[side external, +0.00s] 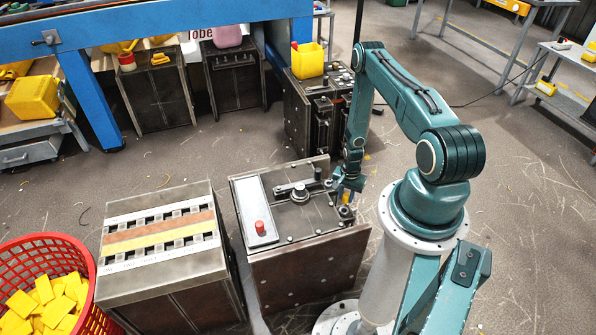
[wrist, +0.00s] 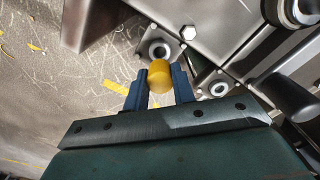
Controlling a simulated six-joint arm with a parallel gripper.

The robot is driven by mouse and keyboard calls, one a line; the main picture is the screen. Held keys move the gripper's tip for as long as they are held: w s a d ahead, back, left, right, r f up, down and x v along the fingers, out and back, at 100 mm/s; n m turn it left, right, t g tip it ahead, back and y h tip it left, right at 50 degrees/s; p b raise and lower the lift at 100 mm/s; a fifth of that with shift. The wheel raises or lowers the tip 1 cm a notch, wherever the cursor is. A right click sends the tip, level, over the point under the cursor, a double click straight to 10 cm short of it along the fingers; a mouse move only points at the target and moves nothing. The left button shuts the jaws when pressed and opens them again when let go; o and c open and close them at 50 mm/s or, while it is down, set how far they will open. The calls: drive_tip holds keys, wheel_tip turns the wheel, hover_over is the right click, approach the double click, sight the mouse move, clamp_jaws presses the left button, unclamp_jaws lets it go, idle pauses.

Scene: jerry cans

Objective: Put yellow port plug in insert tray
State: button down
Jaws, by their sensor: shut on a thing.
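The yellow port plug (wrist: 160,74) is a short, rounded yellow piece, gripped between the blue fingers of my gripper (wrist: 160,85) in the wrist view. In the side external view my gripper (side external: 347,188) is at the right edge of the dark metal fixture block (side external: 305,270), with a small bit of yellow at its tips. What looks like the insert tray (side external: 150,222) is the slotted top with white, orange and yellow strips on the metal cabinet at left, well apart from my gripper. Whether the plug touches the fixture cannot be told.
The fixture top carries a panel with a red button (side external: 260,227), a round knob (side external: 299,192) and bolts. A red basket (side external: 85,270) of yellow pieces stands at lower left. A dark machine with a yellow container (side external: 308,60) stands behind. A narrow gap separates cabinet and fixture.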

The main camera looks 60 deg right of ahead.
drive_tip(key=shift+w, duration=0.1)
drive_tip(key=w+a+r+n, duration=0.5)
drive_tip(key=w+a+r, duration=0.1)
drive_tip(key=w+r, duration=0.25)
drive_tip(key=w+a+r+n, duration=0.45)
drive_tip(key=w+r, duration=0.35)
drive_tip(key=r, duration=0.2)
drive_tip(key=w+a+r+n, duration=0.1)
drive_tip(key=a+r+n, duration=0.7)
drive_tip(key=a+r, duration=0.9)
drive_tip(key=shift+a, duration=1.15)
drive_tip(key=shift+w+d+n, duration=0.1)
drive_tip(key=shift+n, duration=0.15)
